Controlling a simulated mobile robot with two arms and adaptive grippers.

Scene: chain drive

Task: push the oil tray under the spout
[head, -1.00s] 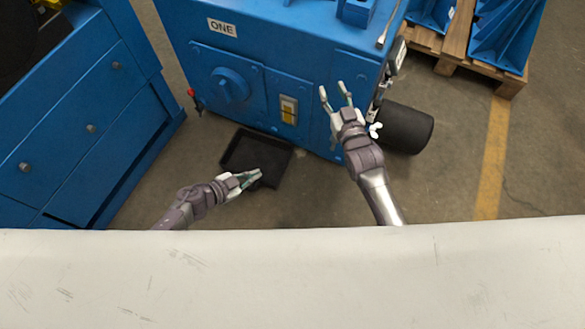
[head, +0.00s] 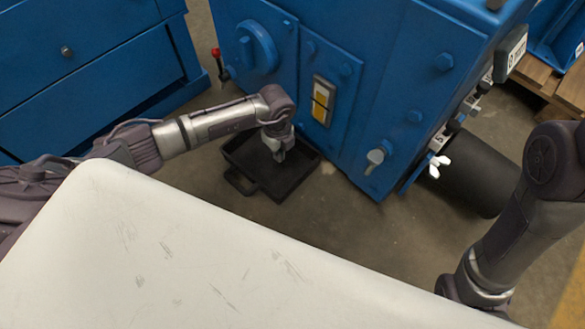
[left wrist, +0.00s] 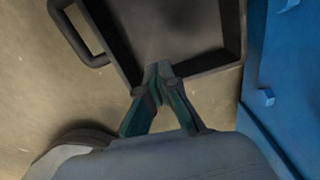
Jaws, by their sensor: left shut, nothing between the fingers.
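The oil tray (head: 293,178) is a black, shallow, square pan with a loop handle. It lies on the floor against the front foot of the blue machine. My left gripper (head: 278,155) points down over it, shut and empty. In the left wrist view the shut fingertips (left wrist: 159,70) overlap the near rim of the tray (left wrist: 205,68); I cannot tell whether they touch it. A red-handled tap (head: 216,60) sits at the machine's left side, and a grey rounded fitting (head: 375,158) low on its front. I cannot tell which is the spout. My right gripper is out of view.
The blue machine (head: 395,85) stands right behind the tray. A blue drawer cabinet (head: 95,75) is at the left. A black cylinder (head: 475,172) lies at the machine's right. A white worn surface (head: 190,250) fills the foreground.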

